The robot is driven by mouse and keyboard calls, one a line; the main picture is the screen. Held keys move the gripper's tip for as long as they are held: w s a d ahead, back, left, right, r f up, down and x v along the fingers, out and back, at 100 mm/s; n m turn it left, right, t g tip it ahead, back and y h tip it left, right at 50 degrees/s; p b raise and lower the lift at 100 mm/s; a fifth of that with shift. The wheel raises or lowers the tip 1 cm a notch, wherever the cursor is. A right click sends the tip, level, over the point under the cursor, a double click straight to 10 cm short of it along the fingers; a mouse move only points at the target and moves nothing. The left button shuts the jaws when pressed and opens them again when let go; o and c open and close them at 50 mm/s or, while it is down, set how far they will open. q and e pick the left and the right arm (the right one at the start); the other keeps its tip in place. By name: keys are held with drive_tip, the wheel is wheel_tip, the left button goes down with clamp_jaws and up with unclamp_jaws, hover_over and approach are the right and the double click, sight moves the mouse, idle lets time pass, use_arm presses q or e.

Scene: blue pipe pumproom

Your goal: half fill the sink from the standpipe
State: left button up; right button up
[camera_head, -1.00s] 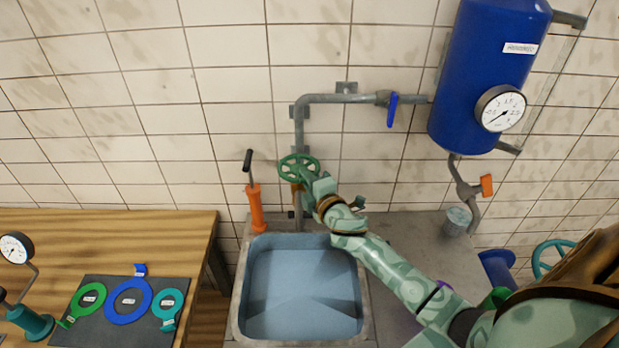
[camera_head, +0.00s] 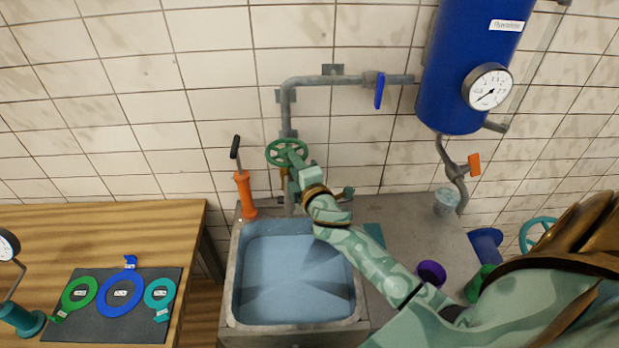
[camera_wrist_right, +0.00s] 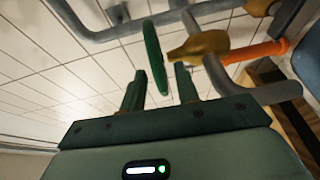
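The standpipe (camera_head: 287,107) runs down the tiled wall behind the sink. Its green handwheel (camera_head: 274,150) shows edge-on in the right wrist view (camera_wrist_right: 153,50), beside a brass valve body (camera_wrist_right: 200,45). My right gripper (camera_head: 293,164) is at the handwheel. In the right wrist view my right gripper (camera_wrist_right: 158,88) has its fingers apart, with the near end of the wheel's rim in the gap and space on both sides. The grey-rimmed sink (camera_head: 235,262) stands below. Its inside looks blue; I cannot tell the water level. No stream is visible. My left gripper is out of view.
An orange hand pump (camera_head: 244,195) stands left of the standpipe. A blue-handled valve (camera_head: 379,92) leads to a blue tank (camera_head: 468,65) with a gauge. A purple cup (camera_head: 431,273) and a clear beaker (camera_head: 446,203) stand on the right counter. A wooden table (camera_head: 110,225) is left.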

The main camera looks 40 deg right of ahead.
drive_tip(key=b+v, duration=0.1)
drive_tip(key=v, duration=1.3)
drive_tip(key=shift+s+b, duration=0.3)
drive_tip(key=shift+s, duration=0.1)
drive_tip(key=shift+a, duration=0.1)
